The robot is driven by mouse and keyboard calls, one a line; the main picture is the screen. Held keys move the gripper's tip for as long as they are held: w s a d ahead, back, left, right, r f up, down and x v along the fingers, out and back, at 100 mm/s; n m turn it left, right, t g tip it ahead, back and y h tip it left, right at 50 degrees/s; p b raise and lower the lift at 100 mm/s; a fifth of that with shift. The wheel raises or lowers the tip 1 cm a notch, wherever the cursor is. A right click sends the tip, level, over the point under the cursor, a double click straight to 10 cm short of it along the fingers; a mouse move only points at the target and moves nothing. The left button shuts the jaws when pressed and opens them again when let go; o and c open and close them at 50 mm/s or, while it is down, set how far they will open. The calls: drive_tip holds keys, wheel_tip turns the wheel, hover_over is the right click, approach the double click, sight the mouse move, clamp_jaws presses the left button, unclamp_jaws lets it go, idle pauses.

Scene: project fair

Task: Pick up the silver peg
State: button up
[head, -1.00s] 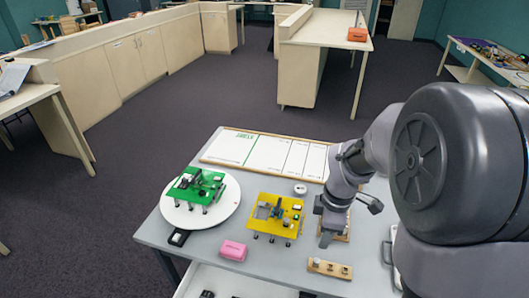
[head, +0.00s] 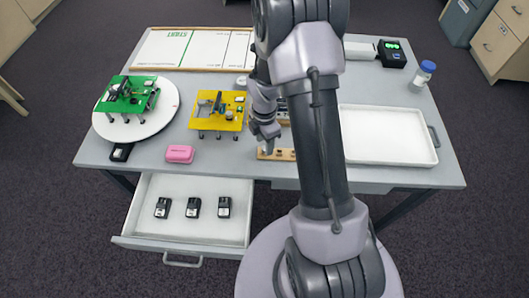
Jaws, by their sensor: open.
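A small wooden block (head: 284,155) lies near the front edge of the table, partly behind my arm. Small pegs seem to stand in it, but they are too small to tell which one is silver. My gripper (head: 265,145) points down at the left end of this block. It is open. Its fingers look very close to the block's top, and I cannot tell whether a peg is between them.
A pink box (head: 180,154), a yellow board (head: 217,122) and a green board on a white turntable (head: 168,123) stand to the left. An open drawer (head: 150,228) holds several black devices. A white tray (head: 388,133) lies right.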

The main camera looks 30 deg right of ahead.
wheel_tip(320, 180, down, 2)
drive_tip(key=shift+f, duration=0.1)
drive_tip(key=shift+r, duration=0.2)
clamp_jaws()
wheel_tip(320, 180, up, 4)
drive_tip(key=shift+s+a+p, duration=0.1)
drive_tip(key=shift+p, duration=1.1)
drive_tip(key=s+a+r+p, duration=0.1)
drive_tip(key=s+a+p, duration=0.1)
drive_tip(key=s+a, duration=0.9)
drive_tip(key=shift+s, duration=0.15)
